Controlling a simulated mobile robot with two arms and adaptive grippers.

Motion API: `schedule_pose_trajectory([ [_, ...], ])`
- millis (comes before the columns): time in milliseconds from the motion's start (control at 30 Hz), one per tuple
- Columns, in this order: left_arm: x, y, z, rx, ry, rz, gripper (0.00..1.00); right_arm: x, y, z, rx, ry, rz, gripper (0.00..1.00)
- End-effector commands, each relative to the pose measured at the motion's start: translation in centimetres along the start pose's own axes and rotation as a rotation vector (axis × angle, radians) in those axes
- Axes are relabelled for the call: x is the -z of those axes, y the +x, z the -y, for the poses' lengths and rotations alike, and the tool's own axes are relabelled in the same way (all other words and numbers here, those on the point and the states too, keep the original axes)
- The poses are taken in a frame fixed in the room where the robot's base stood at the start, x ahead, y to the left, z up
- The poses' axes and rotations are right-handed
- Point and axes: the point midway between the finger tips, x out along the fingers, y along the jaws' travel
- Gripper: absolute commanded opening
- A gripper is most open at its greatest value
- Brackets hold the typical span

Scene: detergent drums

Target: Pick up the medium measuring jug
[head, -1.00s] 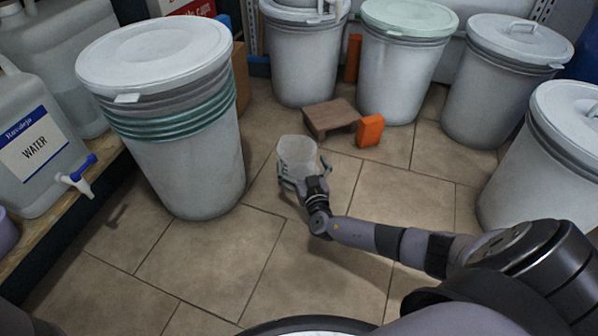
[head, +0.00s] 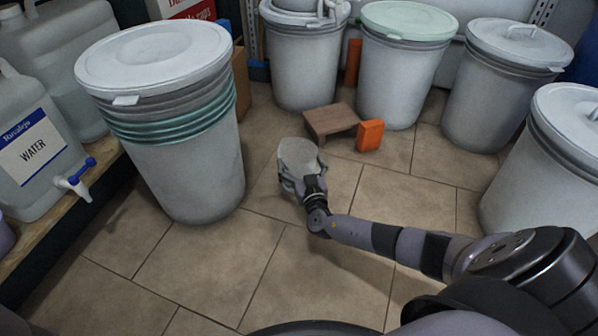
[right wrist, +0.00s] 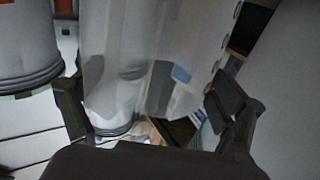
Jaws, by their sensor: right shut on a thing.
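The measuring jug (head: 297,153) is a clear, whitish jug in the middle of the head view. My right gripper (head: 301,184) is shut on it from the near side. In the right wrist view the jug (right wrist: 130,55) stands large and see-through between the two dark fingers of my right gripper (right wrist: 152,108), with marks along its right side. The jug appears tilted in the head view. Its lower part is partly hidden by the gripper, and I cannot tell how high it is above the floor. My left gripper is not in view.
A large lidded drum (head: 185,165) stands left of the jug. A low brown stool (head: 330,118) and an orange block (head: 370,135) lie just beyond. More drums (head: 400,80) line the back. A water canister (head: 35,150) sits on the left shelf. The tiled floor in front is clear.

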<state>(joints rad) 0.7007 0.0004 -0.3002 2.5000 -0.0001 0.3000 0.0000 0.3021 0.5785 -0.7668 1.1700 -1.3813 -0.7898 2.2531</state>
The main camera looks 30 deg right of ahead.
Motion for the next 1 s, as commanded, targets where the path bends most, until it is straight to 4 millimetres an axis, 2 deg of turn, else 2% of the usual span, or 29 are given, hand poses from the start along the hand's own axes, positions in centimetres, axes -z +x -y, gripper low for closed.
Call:
schedule_pose_trajectory([
  [233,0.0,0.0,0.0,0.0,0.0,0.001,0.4,0.0,0.0,0.0,0.0,0.0,0.0,0.45],
  [467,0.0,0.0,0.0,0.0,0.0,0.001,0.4,0.1,0.0,0.0,0.0,0.0,-0.001,0.45],
  [667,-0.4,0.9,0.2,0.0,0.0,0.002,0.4,1.4,0.0,0.0,0.0,0.003,-0.001,0.45],
  [867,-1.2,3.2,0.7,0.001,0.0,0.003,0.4,5.3,0.0,0.0,0.0,0.002,-0.002,0.45],
  [1000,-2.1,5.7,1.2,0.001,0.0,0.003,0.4,9.7,0.0,0.0,0.001,0.004,-0.002,0.45],
])
